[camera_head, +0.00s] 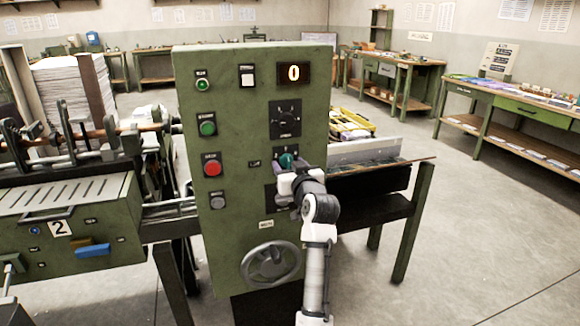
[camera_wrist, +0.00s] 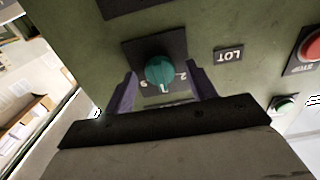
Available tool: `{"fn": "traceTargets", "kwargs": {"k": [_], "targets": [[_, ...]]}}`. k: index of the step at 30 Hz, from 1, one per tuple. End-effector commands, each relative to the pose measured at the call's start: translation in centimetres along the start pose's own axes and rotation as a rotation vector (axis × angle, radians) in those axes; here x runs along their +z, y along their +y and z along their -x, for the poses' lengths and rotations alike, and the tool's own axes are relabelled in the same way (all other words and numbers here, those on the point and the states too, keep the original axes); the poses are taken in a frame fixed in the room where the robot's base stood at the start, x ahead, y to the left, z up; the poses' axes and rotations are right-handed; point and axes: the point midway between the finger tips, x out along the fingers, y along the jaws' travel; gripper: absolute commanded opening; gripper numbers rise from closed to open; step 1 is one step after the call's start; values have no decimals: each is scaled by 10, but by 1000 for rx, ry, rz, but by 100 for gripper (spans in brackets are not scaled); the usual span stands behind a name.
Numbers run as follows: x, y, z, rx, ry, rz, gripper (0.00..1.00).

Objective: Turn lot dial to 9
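The lot dial is a round teal knob (camera_wrist: 160,71) on a dark square plate (camera_wrist: 176,45) on the green control panel. A LOT label (camera_wrist: 229,55) sits beside it, upside down in the wrist view. Some digits show on the plate, one looking like a 2; the dial's exact setting is hard to read. In the head view the teal knob (camera_head: 287,160) is partly covered by my gripper (camera_head: 284,171). In the wrist view my gripper (camera_wrist: 163,78) is open, with one dark purple finger on each side of the knob and gaps between; contact is not visible.
A black selector dial (camera_head: 286,118) is above the lot dial, and a grey handwheel (camera_head: 271,265) is below. Green (camera_head: 208,125) and red (camera_head: 212,165) buttons are to the left. Open floor lies to the right.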

Motion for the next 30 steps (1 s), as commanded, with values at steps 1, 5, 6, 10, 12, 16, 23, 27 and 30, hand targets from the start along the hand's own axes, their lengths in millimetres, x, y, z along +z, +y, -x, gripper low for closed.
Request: {"fn": "traceTargets", "kwargs": {"k": [1, 5, 6, 10, 12, 16, 23, 27, 30], "targets": [[0, 0, 0, 0, 0, 0, 51], [0, 0, 0, 0, 0, 0, 34], [0, 0, 0, 0, 0, 0, 28], [0, 0, 0, 0, 0, 0, 12], [0, 0, 0, 0, 0, -1, 12], [0, 0, 0, 0, -1, -13, 12], [-1, 0, 0, 0, -1, -101, 12], [-1, -1, 0, -1, -2, -202, 12], [-2, -1, 0, 0, -2, -291, 12]]}}
